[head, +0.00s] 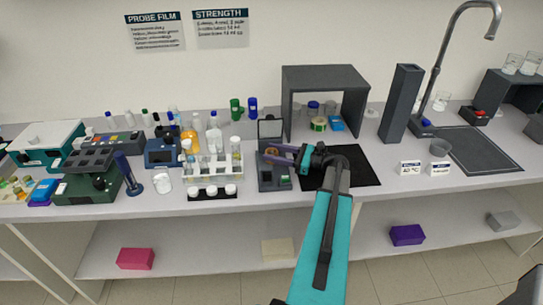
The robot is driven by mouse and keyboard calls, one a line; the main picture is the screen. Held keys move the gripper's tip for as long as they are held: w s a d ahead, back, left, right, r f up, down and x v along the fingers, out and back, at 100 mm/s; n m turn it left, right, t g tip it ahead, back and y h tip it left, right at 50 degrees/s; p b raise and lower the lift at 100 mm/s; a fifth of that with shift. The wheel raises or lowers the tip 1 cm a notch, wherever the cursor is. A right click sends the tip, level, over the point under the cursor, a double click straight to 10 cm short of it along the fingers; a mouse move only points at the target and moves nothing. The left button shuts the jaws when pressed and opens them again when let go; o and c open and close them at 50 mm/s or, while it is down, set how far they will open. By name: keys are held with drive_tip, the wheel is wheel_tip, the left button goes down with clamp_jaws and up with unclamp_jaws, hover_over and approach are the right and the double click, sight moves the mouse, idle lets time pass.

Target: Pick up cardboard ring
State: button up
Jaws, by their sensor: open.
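A small brown ring (271,151), which looks like the cardboard ring, shows at the dark grey instrument (273,183) with the raised lid, near the middle of the bench. My gripper (270,154) reaches left over this instrument, with its purple fingers open and their tips at the ring. I cannot tell whether the fingers touch the ring or stand around it. The fingers partly hide the ring and the instrument's top.
A white rack (213,170) of tubes and bottles stands close left of the instrument. A grey open-fronted shelf (325,76) stands behind, with a green-and-tan roll (319,124) and a blue box (336,123) inside.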

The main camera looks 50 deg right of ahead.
idle(0.3)
drive_tip(key=c, duration=0.8)
drive_tip(key=shift+r, duration=0.1)
